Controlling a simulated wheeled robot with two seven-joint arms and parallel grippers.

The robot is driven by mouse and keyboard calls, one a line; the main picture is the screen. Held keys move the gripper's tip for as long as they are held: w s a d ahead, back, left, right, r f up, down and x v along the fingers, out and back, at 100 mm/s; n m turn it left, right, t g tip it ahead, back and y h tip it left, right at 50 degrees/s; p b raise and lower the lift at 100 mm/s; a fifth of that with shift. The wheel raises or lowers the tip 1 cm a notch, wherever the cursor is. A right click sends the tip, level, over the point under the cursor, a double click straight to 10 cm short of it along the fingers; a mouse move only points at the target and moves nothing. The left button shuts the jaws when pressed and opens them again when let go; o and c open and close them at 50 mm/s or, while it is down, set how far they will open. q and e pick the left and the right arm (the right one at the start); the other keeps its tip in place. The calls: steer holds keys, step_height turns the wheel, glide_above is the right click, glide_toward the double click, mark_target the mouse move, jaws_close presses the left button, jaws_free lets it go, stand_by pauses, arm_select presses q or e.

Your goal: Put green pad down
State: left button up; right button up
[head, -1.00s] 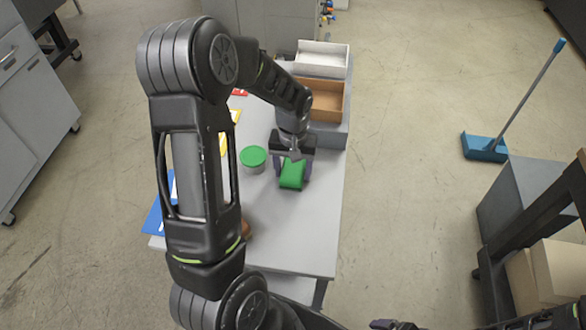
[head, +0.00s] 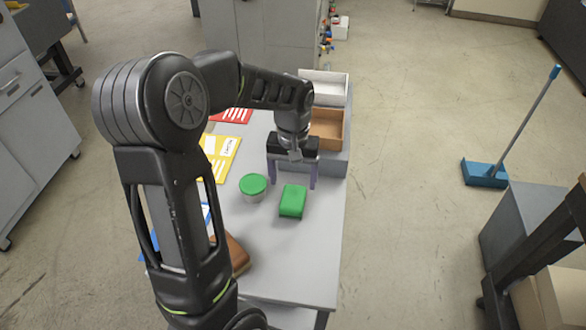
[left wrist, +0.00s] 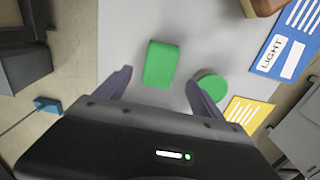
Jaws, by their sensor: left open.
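The green pad (head: 292,201) lies on the grey table (head: 300,260), right of a round tub with a green lid (head: 253,186). My left gripper (head: 293,184) is open and empty, just behind and above the pad, its two fingers apart. In the left wrist view the pad (left wrist: 161,64) lies beyond the fingertips, between the lines of the fingers of the left gripper (left wrist: 158,84), and touches neither. The green-lidded tub (left wrist: 213,87) shows beside one finger there. My right gripper is not in the current views.
Red (head: 231,115), yellow (head: 219,157) and blue cards lie along the table's left side; my arm covers part of the blue one. A brown object (head: 238,254) is at the front left. White (head: 323,88) and brown (head: 327,128) bins stand at the back. The front right tabletop is clear.

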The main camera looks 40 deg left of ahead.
mark_target(293, 197)
arm_select(q)
steer(key=shift+r, duration=2.05)
steer(key=shift+f, duration=0.1)
